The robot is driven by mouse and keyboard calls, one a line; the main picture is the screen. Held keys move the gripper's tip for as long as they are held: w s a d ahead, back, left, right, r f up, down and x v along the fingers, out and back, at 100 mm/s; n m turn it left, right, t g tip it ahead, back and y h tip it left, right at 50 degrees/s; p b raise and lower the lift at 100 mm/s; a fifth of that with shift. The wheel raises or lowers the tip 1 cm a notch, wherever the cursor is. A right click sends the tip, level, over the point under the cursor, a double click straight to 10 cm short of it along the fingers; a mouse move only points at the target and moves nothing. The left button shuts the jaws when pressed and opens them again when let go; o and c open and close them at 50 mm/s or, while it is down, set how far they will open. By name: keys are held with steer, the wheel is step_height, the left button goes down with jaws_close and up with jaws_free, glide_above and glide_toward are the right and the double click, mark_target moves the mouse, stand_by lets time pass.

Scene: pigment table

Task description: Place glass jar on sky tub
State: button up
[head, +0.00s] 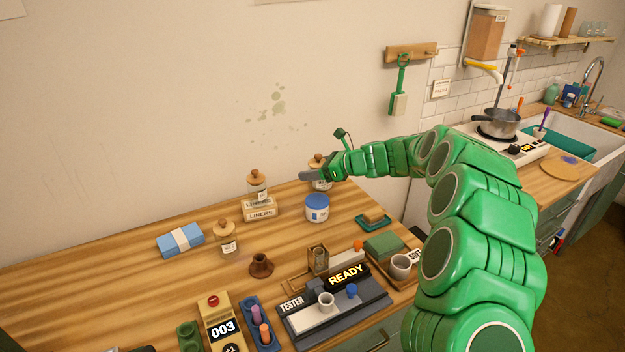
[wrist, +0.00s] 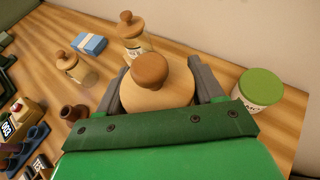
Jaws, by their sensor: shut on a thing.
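My gripper (head: 312,176) is shut on a glass jar (head: 319,160) with a wooden lid and round knob, at the back of the table. In the wrist view, the lid of this jar (wrist: 158,90) sits between the two grey fingers. I cannot tell whether its base touches the table; the gripper partly hides it. The sky tub (head: 317,207), a blue tub with a white label, stands on the table in front of and below the gripper in the head view. It is hidden in the wrist view.
Another lidded jar stands on the liners box (head: 260,210), and one (head: 226,238) stands on the table to the left. A green-lidded tub (wrist: 260,88) is close beside my gripper in the wrist view. The tester (head: 335,306) occupies the front.

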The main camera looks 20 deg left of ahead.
steer(key=shift+w+a+f, duration=0.15)
steer(key=shift+w+f, duration=0.3)
steer(key=shift+f, duration=1.6)
steer(key=o, duration=1.2)
steer(key=shift+f, duration=0.1)
steer(key=shift+r, duration=0.2)
steer(key=v, duration=1.2)
steer(key=shift+s, duration=0.15)
